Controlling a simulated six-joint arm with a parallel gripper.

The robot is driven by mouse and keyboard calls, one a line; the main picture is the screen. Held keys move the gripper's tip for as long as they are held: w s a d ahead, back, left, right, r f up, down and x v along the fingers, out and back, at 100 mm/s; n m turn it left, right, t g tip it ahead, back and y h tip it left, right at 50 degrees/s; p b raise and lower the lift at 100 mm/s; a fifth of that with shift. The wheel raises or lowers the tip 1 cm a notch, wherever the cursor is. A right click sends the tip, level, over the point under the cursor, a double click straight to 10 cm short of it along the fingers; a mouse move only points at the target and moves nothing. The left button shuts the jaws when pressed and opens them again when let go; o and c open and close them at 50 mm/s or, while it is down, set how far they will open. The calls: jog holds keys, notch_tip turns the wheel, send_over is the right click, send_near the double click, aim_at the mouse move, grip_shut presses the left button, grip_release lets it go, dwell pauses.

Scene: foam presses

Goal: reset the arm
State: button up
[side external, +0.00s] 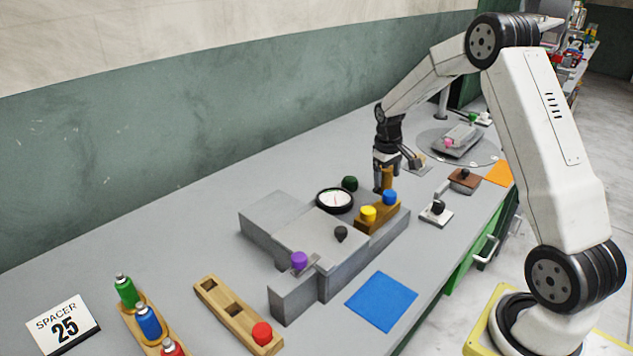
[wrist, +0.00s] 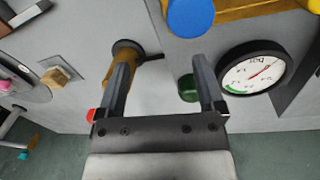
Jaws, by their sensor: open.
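My gripper (side external: 386,163) hangs from my arm over the back end of the grey press (side external: 262,217), beside a brass-coloured post (side external: 387,179). In the wrist view its two fingers (wrist: 163,80) are spread with bare grey surface between them. A dark green knob (wrist: 187,89) shows by the right finger, and the post with a black round end (wrist: 126,47) shows by the left finger. I cannot tell how near the fingers are to either one. Nothing is seen held.
A dial gauge (side external: 334,200), yellow knob (side external: 368,213), blue knob (side external: 390,197) and purple knob (side external: 299,260) stand on the press. A blue mat (side external: 381,301) is bare.

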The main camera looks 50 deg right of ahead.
jog(key=shift+n+t, duration=0.5)
jog(key=a, duration=0.2)
jog(key=a+r, duration=0.1)
jog(key=a, duration=0.2)
jog(key=s+a, duration=0.1)
jog(key=a, duration=0.2)
jog(key=shift+a+r, duration=0.2)
jog(key=shift+r, duration=0.2)
jog(key=s+a+n+t+y, duration=0.1)
jog(key=s+a, duration=1.2)
jog(key=a, duration=0.4)
jog(key=shift+s+r+t, duration=0.3)
jog(key=shift+r+t, duration=0.1)
